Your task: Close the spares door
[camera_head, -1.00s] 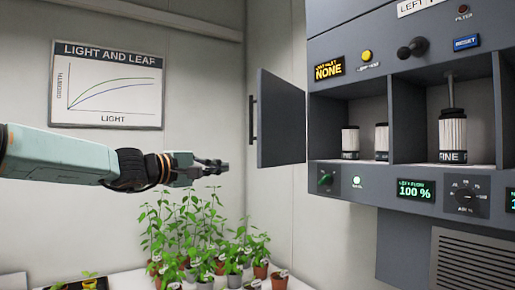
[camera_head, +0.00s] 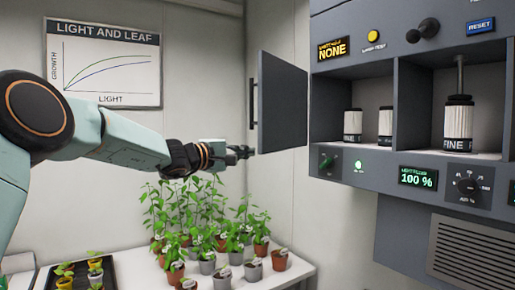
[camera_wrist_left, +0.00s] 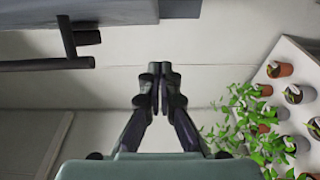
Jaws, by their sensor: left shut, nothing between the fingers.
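The spares door (camera_head: 282,103) is a grey panel standing open at the left side of the cabinet, with a dark vertical bar handle (camera_head: 253,103) on its left face. The open spares compartment (camera_head: 347,95) holds two white filter cartridges with dark caps. My left gripper (camera_head: 248,152) is shut and empty, just left of the door's lower edge and below the handle; I cannot tell the depth gap. In the left wrist view the shut fingers (camera_wrist_left: 160,75) point toward the wall, with the handle (camera_wrist_left: 50,63) at upper left, apart from them. My right gripper is not in view.
Potted seedlings (camera_head: 205,225) crowd a white bench (camera_head: 290,272) below my left arm. A filter marked FINE (camera_head: 458,122) stands in the neighbouring bay. Knobs and a display (camera_head: 417,178) line the cabinet's lower panel. A chart (camera_head: 103,62) hangs on the wall.

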